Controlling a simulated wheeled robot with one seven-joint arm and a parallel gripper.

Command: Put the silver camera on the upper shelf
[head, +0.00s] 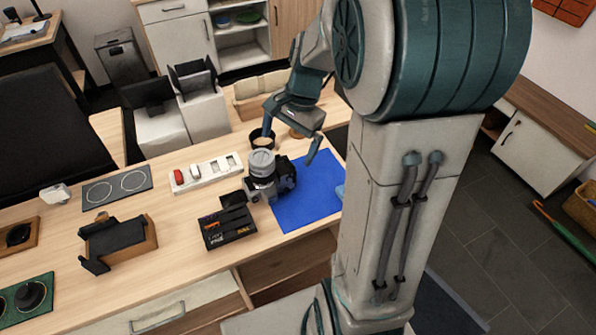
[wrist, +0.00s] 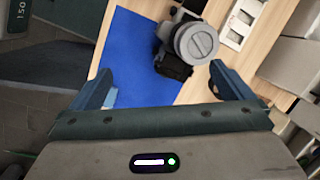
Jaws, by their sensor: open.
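A camera with a silver-grey barrel and dark body parts (head: 264,170) stands at the left edge of the blue mat (head: 308,195) on the wooden table. It also shows in the wrist view (wrist: 197,42), beyond the fingers and toward the right one. My gripper (head: 290,140) is open and empty, above the table just behind the camera in the head view. Its two spread fingers show in the wrist view (wrist: 160,80). An open shelf unit (head: 240,32) with bowls stands at the back; I cannot tell if its top level is the upper shelf.
A black box (head: 228,226) sits close to the camera's left. A white tray with a red item (head: 205,173) and a dark cup (head: 262,138) are behind it. An open compartment (head: 290,268) shows under the table's front edge.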

